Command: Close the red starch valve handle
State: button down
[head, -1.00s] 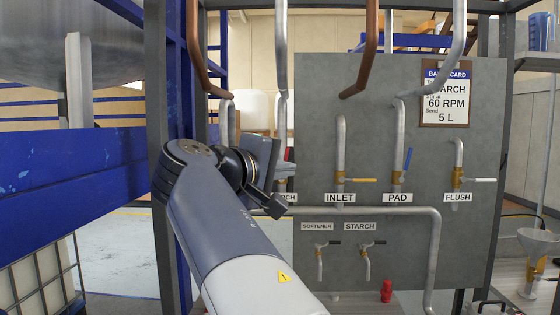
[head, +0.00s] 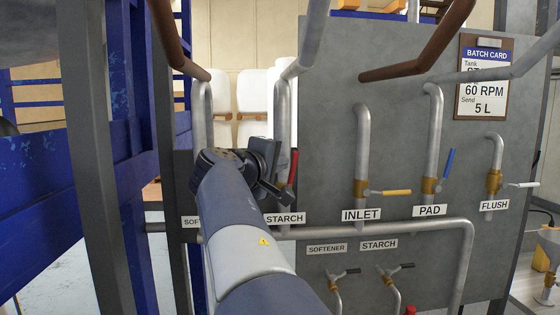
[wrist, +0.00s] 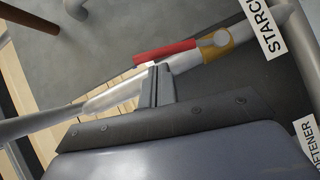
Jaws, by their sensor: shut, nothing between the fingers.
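The red starch valve handle (head: 293,166) points up alongside its grey pipe, above the upper STARCH label (head: 285,218). In the wrist view the red handle (wrist: 165,50) lies nearly in line with the pipe (wrist: 112,97), extending from the brass valve body (wrist: 216,45). My gripper (head: 286,197) is just left of and below the handle in the head view, partly covering the valve. In the wrist view my gripper (wrist: 158,72) is shut and empty, its tips over the pipe beside the handle. I cannot tell whether they touch.
To the right are the INLET valve with a yellow handle (head: 390,192), the PAD valve with a blue handle (head: 449,163) and the FLUSH valve (head: 494,184). A horizontal pipe (head: 400,229) runs below. A dark upright post (head: 97,150) and blue frame stand at left.

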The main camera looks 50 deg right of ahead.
jog(key=shift+d+f, duration=0.1)
jog(key=shift+d, duration=0.1)
dwell(0.5)
jog(key=shift+s+d+m+y+p, duration=0.2)
jog(key=shift+s+m+y+p, duration=0.1)
jog(key=shift+p, duration=0.1)
